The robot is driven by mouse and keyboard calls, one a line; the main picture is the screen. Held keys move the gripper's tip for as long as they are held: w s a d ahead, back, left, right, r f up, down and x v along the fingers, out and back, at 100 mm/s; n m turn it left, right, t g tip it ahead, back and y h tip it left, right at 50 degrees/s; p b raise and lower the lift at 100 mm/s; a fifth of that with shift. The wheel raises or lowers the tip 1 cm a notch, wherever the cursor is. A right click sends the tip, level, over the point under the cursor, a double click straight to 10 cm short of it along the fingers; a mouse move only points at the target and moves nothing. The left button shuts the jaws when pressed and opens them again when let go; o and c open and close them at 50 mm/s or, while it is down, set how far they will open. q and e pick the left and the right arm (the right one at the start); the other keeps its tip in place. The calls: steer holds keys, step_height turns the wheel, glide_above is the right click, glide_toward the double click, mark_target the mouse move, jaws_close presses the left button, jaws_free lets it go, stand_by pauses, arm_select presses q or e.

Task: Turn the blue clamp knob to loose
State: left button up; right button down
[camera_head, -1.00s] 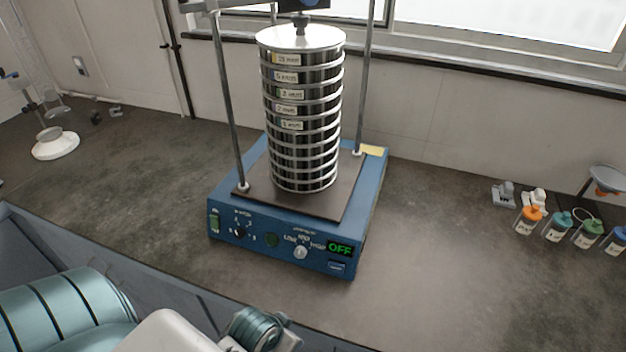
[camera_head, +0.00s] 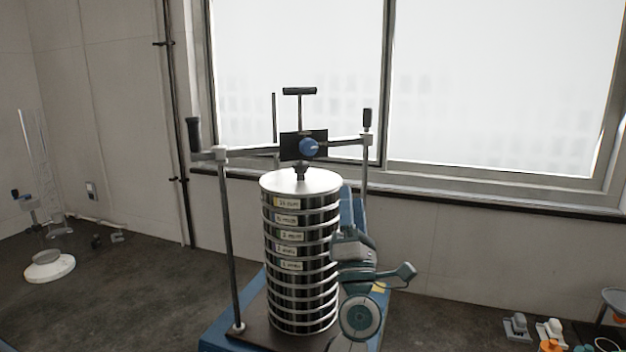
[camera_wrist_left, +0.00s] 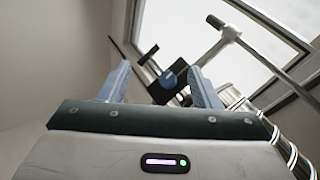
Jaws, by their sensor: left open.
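The blue clamp knob (camera_head: 309,147) sits on the dark block of the clamp bar, above the lid of the sieve stack (camera_head: 300,183). In the left wrist view the knob (camera_wrist_left: 168,79) shows beyond and between my fingers, apart from them. My left gripper (camera_head: 352,196) is beside the right side of the stack, below the knob, with its blue fingers pointing up. In the left wrist view the left gripper (camera_wrist_left: 159,66) is open and empty. My right gripper is out of view.
The clamp bar (camera_head: 250,153) spans two upright rods. A black T-handle (camera_head: 299,91) rises above it. The shaker's blue base (camera_head: 215,335) is partly cut off. A window (camera_head: 490,90) is behind. Glassware on a white base (camera_head: 50,266) stands left.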

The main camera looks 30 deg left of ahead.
mark_target(311, 147)
arm_select(q)
steer(key=w+a+r+n+g, duration=0.15)
steer(key=r+n+g, duration=0.25)
steer(key=n+g, duration=0.45)
steer(key=w+a+r+n+g, duration=0.1)
steer(key=a+r+n+g, duration=0.3)
steer(key=n, duration=0.7)
steer(key=shift+g, duration=0.65)
steer(key=p+x, duration=0.2)
steer(key=x, duration=0.2)
steer(key=p+x, duration=0.3)
steer(key=x, duration=0.1)
steer(key=shift+w+a+r, duration=0.2)
steer(key=shift+w+a, duration=0.05)
steer(key=shift+w, duration=0.15)
steer(key=shift+w+a+f+p, duration=0.15)
steer(key=shift+w+a+p, duration=0.3)
steer(key=shift+a, duration=0.15)
steer(key=shift+c, duration=0.5)
